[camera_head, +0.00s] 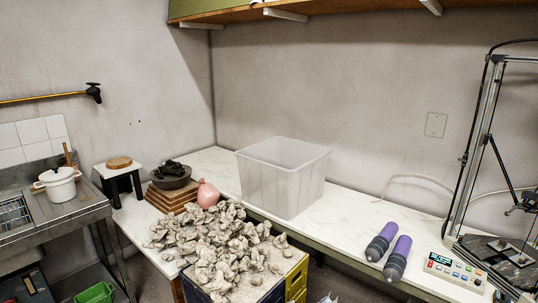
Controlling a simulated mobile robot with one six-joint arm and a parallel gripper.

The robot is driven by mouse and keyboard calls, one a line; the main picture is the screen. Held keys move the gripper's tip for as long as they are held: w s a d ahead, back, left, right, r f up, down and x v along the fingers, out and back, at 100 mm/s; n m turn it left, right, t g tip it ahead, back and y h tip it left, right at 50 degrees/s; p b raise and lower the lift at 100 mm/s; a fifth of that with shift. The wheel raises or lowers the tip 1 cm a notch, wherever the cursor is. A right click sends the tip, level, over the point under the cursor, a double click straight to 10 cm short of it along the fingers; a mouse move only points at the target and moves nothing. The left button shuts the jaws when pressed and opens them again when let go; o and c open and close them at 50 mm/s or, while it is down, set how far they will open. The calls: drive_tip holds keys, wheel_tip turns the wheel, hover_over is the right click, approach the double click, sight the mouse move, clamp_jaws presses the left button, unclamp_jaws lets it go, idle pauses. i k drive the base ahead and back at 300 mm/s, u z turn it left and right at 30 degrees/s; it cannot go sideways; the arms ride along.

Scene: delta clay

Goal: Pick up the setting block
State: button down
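I cannot tell for certain which thing is the setting block. A flat round wooden piece (119,162) lies on a small white-topped stool (123,175) at the left. A stack of brown wooden boards (168,199) sits on the white worktop (345,213), with a dark bowl (173,178) of dark lumps on it. Small flat pieces (520,258) lie on the dark bed of the delta machine (484,150) at the right edge, too small to make out. My gripper is not in view.
A heap of crumpled clay-coloured pieces (225,240) covers the crates (297,277) in front. A white pot (59,185) is at the left.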

sight(503, 242)
drive_tip(key=u, duration=0.25)
drive_tip(key=k, duration=0.55)
drive_tip(key=z, duration=1.6)
drive_tip(key=i, duration=0.8)
drive_tip(key=z, duration=0.05)
